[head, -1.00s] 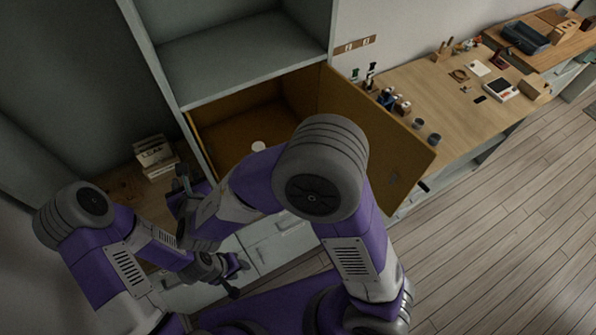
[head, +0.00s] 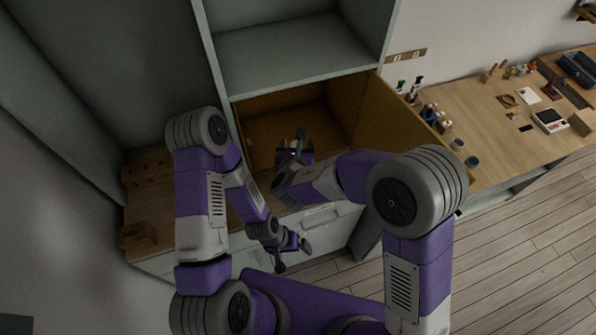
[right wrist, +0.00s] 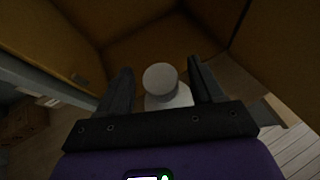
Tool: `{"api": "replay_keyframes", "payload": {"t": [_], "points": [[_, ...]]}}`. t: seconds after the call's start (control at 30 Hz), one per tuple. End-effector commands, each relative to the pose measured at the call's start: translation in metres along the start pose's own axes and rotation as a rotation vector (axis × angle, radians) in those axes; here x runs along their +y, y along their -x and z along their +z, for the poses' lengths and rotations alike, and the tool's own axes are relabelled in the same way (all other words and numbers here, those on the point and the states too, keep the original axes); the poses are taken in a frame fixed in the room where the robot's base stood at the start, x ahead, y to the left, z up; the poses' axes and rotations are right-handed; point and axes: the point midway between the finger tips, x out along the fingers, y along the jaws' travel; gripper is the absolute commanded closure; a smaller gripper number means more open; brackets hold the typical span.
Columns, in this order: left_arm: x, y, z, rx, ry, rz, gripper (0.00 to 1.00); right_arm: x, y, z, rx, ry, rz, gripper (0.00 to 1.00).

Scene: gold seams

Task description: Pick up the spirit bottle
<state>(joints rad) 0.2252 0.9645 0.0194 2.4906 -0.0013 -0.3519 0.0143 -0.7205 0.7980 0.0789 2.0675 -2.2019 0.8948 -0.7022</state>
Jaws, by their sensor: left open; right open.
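A pale white bottle with a round grey cap (right wrist: 161,78), likely the spirit bottle, stands inside the ochre-lined cabinet compartment (head: 268,132). In the right wrist view it is seen from above, between and just beyond the fingers of my right gripper (right wrist: 160,68). Whether the fingers touch it cannot be told. In the head view my right gripper (head: 293,147) is at the compartment opening, open, and the bottle is hidden behind it. My left gripper (head: 292,257) is open and empty, lower down in front of the pale drawers.
The compartment's open door (head: 405,135) stands out to the right. Grey shelves (head: 295,55) are above. A wooden bench (head: 500,130) with small bottles, cups and tools lies to the right. A wooden counter (head: 150,205) is at left. The floor at lower right is clear.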

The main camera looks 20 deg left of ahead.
Motion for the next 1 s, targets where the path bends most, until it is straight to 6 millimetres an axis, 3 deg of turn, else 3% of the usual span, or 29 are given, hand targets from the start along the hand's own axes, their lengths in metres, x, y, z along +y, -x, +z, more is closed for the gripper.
{"api": "replay_keyframes", "payload": {"t": [0.17, 0.43, 0.83, 1.0], "points": [[0.002, 0.005, 0.000, 0.000, -0.001, 0.000, 0.00, 0.000, -0.020, 0.000, 0.001, -0.001, 0.000, 0.34], [0.002, 0.004, 0.000, 0.000, -0.001, 0.000, 0.00, 0.000, -0.022, 0.000, 0.000, -0.001, 0.000, 0.35], [0.002, 0.004, 0.000, 0.000, -0.001, 0.000, 0.00, 0.000, -0.022, 0.000, 0.000, -0.001, 0.001, 0.96], [0.002, 0.004, 0.000, 0.000, -0.001, 0.000, 0.00, 0.000, -0.022, 0.000, 0.000, -0.001, 0.001, 1.00]]}}
